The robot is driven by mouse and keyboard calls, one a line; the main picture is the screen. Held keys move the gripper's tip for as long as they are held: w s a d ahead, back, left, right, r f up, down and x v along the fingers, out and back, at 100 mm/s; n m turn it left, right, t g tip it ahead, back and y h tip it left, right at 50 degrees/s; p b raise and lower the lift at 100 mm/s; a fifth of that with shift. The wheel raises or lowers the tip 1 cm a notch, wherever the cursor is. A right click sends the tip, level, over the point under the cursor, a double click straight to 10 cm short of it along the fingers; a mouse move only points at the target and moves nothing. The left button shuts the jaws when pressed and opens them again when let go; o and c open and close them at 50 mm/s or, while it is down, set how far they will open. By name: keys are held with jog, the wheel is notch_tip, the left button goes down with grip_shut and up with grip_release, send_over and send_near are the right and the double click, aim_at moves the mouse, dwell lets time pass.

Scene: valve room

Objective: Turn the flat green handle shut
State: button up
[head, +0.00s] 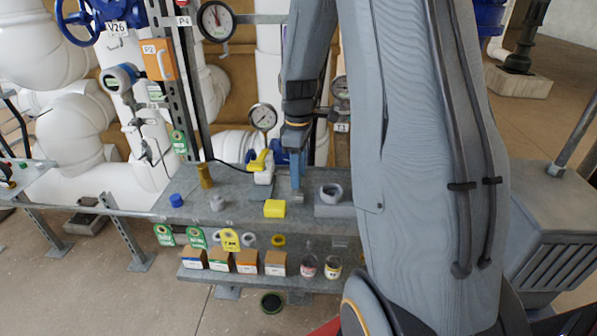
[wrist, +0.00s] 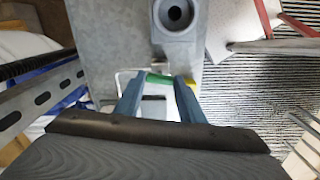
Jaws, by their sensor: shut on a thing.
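The flat green handle (wrist: 159,78) shows in the wrist view as a short green strip at my fingertips. My gripper (wrist: 158,86) is shut on it, one blue finger on each side. In the head view my gripper (head: 297,180) points down at the bench, right of a white valve with a yellow handle (head: 261,160). There the green handle cannot be made out behind my fingers, and its angle to the pipe cannot be told.
A grey holder with a round hole (wrist: 176,14) stands close by; the head view shows it right of my gripper (head: 333,197). A yellow block (head: 274,208) and a blue cap (head: 176,200) sit on the bench (head: 237,190). Gauges and pipes stand behind.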

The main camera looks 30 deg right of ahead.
jog(key=m+p, duration=0.1)
jog(key=m, duration=0.3)
jog(key=shift+r+m, duration=0.1)
jog(key=shift+m, duration=0.2)
jog(key=m, duration=0.3)
jog(key=shift+m+p, duration=0.3)
jog(key=shift+p, duration=0.1)
jog(key=m, duration=0.4)
jog(key=shift+m+p, duration=0.35)
jog(key=shift+m, duration=1.45)
jog(key=o, duration=1)
jog(key=shift+o, duration=0.2)
jog(key=shift+r+b, duration=1.05)
jog(key=shift+r, duration=2.8)
